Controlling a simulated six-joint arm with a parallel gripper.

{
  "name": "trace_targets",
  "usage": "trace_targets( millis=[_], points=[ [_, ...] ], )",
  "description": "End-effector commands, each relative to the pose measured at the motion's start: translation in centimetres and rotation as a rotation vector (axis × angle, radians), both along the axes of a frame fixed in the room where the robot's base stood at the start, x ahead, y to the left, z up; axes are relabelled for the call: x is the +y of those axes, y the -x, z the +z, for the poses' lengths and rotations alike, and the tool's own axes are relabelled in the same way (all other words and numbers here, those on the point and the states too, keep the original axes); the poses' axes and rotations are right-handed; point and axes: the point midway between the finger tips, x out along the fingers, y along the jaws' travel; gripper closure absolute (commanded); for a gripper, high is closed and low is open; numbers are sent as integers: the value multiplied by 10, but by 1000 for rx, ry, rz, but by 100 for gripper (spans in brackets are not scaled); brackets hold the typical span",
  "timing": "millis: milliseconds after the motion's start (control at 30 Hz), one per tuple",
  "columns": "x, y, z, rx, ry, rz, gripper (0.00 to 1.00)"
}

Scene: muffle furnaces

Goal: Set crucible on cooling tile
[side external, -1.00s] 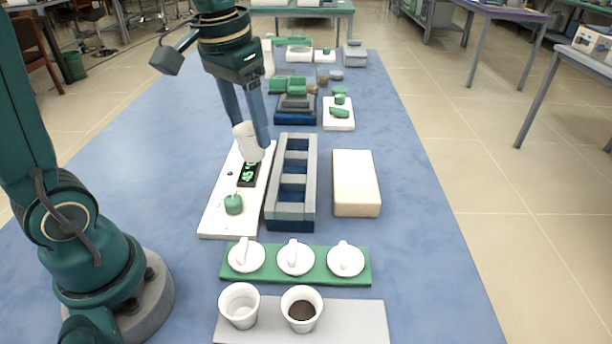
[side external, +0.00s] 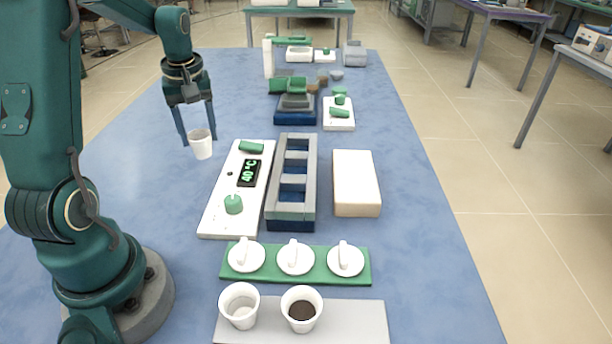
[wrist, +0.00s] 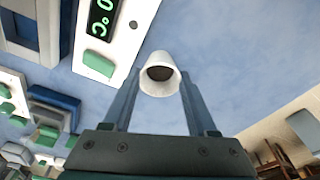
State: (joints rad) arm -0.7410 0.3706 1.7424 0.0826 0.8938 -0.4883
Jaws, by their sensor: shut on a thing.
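A white crucible (side external: 201,147) is held between the two fingers of my gripper (side external: 197,138), above the blue table left of the white panel. It looks close to upright in the side view. In the wrist view the crucible (wrist: 158,84) sits between the fingertips of my gripper (wrist: 158,88), its mouth showing a dark brown inside. A cream block (side external: 356,183), which may be the cooling tile, lies flat and bare right of the grey and blue rack. I cannot tell the exact height of the crucible over the table.
The white panel (side external: 219,212) has a display (side external: 248,173) reading 40 °C and green knobs. The open-slotted rack (side external: 292,209) stands beside it. Three white lids sit on a green strip (side external: 358,278). Two white cups stand on a grey slab (side external: 358,323). The left table area is clear.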

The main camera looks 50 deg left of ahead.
Motion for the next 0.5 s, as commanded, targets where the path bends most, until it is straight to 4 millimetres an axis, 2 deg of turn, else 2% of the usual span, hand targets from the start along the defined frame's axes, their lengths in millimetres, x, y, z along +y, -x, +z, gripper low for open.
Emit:
trace_targets(
  millis=[333, 500],
  points=[
    [-1, 0, -44, 3, 3, -2, 100],
    [-1, 0, -52, 0, 0, -3, 100]
  ],
)
